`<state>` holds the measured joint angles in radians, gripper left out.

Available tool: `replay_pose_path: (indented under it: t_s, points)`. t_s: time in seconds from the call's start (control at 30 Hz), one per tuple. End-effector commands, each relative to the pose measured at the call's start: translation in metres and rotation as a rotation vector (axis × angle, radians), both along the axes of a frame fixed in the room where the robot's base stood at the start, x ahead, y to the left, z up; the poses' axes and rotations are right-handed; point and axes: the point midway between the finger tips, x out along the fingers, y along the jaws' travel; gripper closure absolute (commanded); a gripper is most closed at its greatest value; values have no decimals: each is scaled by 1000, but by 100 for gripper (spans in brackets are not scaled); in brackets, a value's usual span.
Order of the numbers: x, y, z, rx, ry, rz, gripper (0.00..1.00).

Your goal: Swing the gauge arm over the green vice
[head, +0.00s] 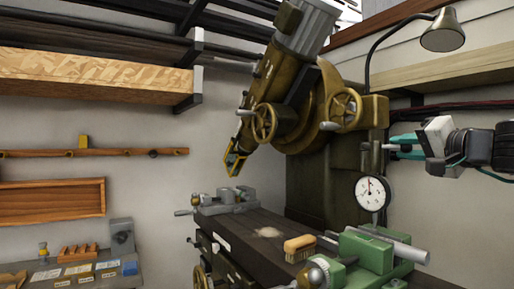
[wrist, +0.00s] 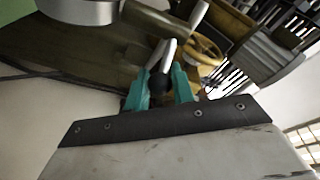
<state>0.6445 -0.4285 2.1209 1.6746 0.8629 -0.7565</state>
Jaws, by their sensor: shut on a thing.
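The gauge arm's dial (head: 372,193), round and white with a red needle, hangs in front of the machine column, above the green vice (head: 368,252) in the head view. I cannot tell whether it is directly over the vice. My gripper (head: 391,147), with teal fingers, comes in from the right, above the dial. In the wrist view my gripper (wrist: 160,84) is shut on the gauge arm's black knob (wrist: 158,82), with a silver rod (wrist: 161,54) running beyond it. A silver round part (wrist: 80,10), probably the gauge, shows at the top left.
A grey vice (head: 228,202) stands on the left of the dark machine table (head: 240,236). A wooden brush (head: 299,248) lies beside the green vice. The milling machine (head: 335,150) rises behind, and a lamp (head: 442,34) hangs above my arm.

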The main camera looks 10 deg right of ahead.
Motion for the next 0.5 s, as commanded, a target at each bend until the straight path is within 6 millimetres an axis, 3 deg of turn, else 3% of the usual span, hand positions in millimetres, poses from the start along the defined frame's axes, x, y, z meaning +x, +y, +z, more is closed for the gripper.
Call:
replay_pose_path:
  t_s: [0.37, 0.4, 0.47, 0.5]
  points:
    - [1, 4, 0, 1, -1, 8, 100]
    - [1, 4, 0, 0, 0, 9, 70]
    - [1, 4, 0, 0, -1, 8, 56]
    - [0, 3, 0, 0, 0, 6, 56]
